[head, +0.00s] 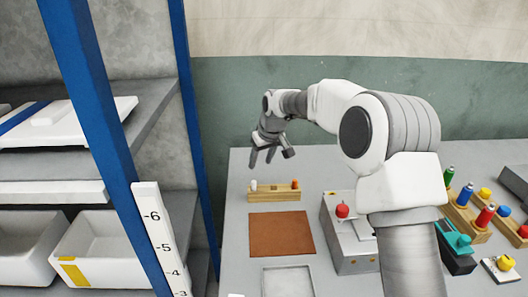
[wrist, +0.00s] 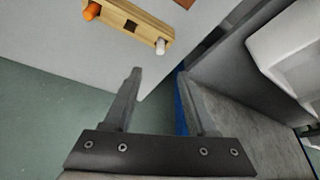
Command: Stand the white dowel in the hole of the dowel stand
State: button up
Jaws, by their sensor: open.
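The white dowel (head: 254,185) stands at the left end of a long wooden block, which looks like the dowel stand (head: 274,195). In the wrist view the white dowel (wrist: 161,47) is at the right end of the stand (wrist: 150,22). A dark, empty square hole shows in the stand's middle. An orange peg (wrist: 91,11) stands at its other end. My gripper (head: 268,154) is open and empty, above and behind the stand. In the wrist view my gripper (wrist: 160,75) has its fingers apart, with the dowel beyond their tips, not between them.
A brown mat (head: 281,233) lies in front of the stand. A grey box with a red knob (head: 342,211) is to its right. Blue-posted shelving (head: 100,110) with white bins rises at the left. Wooden racks with coloured items (head: 478,215) are at the far right.

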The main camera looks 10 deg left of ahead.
jog(key=shift+v, duration=2.1)
